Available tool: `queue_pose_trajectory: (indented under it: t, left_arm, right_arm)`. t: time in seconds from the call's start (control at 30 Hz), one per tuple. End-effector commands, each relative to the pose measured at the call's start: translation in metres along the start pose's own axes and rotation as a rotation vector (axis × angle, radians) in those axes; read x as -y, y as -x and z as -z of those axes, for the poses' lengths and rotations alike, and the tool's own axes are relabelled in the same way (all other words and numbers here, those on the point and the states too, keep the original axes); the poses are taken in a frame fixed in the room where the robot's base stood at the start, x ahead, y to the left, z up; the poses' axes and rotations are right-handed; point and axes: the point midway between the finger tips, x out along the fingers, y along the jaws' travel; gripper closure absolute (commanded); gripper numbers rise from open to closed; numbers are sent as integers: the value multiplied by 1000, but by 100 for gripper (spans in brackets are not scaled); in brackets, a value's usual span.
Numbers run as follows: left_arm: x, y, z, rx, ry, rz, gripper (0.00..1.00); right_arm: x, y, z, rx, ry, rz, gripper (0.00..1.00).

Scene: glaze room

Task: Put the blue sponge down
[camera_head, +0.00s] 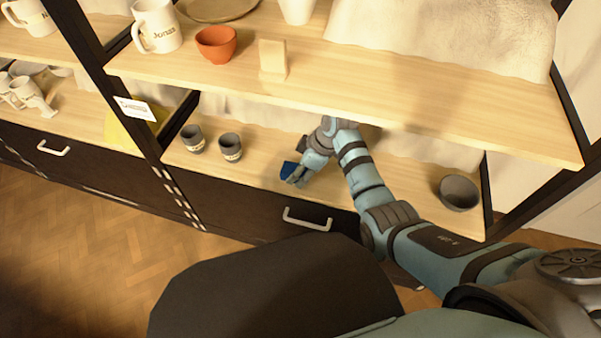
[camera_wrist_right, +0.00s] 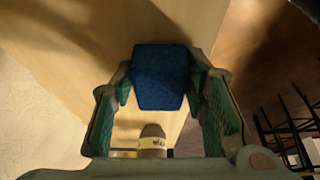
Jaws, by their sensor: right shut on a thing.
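The blue sponge (camera_head: 288,169) is at the lower shelf board (camera_head: 258,178), near its front edge, in the head view. My right gripper (camera_head: 293,176) is shut on it, reaching in under the upper shelf. In the right wrist view the sponge (camera_wrist_right: 161,78) sits between the two fingers of the gripper (camera_wrist_right: 160,88), with the pale board behind it. I cannot tell whether the sponge touches the board. My left gripper is not in view.
Two grey cups (camera_head: 192,139) (camera_head: 230,147) stand left of the sponge on the same board. A dark bowl (camera_head: 459,192) stands at its right end. The upper shelf (camera_head: 400,98) overhangs my arm. A drawer handle (camera_head: 307,219) juts out below. Board between cups and gripper is bare.

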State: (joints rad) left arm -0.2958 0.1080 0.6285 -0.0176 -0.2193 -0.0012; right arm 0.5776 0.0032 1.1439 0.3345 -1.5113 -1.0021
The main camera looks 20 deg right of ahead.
Motion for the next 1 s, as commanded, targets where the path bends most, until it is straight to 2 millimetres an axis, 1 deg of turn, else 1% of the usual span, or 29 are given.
queue_pose_trajectory:
  t: [0.17,0.63,0.67,0.73,0.77,1.0]
  left_arm:
    - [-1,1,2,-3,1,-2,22]
    - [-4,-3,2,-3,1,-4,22]
    - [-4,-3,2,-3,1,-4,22]
    - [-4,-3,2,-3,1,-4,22]
    - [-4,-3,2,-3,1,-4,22]
    - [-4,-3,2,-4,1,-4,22]
  right_arm:
    - [0,1,0,0,0,0,85]
    - [2,-12,-7,3,-1,2,85]
    - [2,-12,-7,3,-1,3,54]
    - [2,-12,-7,5,-1,4,43]
    - [2,-12,-8,5,-2,4,39]
    - [1,-11,-7,5,-1,3,39]
